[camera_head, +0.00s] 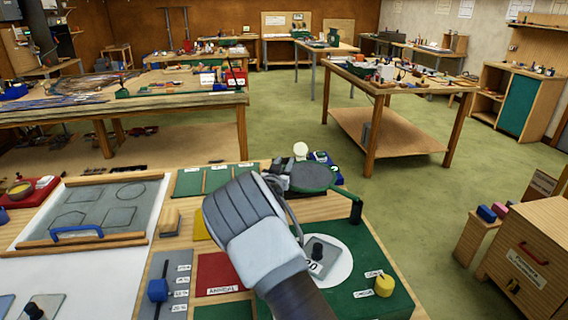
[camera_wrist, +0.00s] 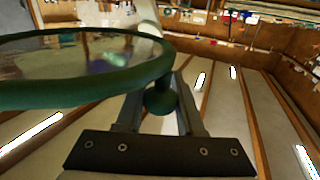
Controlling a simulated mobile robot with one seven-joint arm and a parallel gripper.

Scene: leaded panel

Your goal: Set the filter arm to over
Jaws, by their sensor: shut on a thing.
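The filter arm's green ring (camera_head: 314,180) with a grey see-through disc shows beyond my forearm in the head view. It joins a dark green upright post (camera_head: 356,211) on the right of the green board (camera_head: 372,246). In the picture the ring lies beyond the white round plate (camera_head: 326,262), which bears a dark knob. In the wrist view the ring (camera_wrist: 60,92) fills the left side. My gripper (camera_wrist: 163,100) is shut on the filter arm's small green ball knob (camera_wrist: 160,96). My forearm hides part of the board and plate.
A yellow knob (camera_head: 384,286) stands between small labels at the board's right. A white ball (camera_head: 300,149) and a dark blue item (camera_head: 323,158) are close beyond the ring. A red panel (camera_head: 222,274) and blue slider (camera_head: 158,290) lie left.

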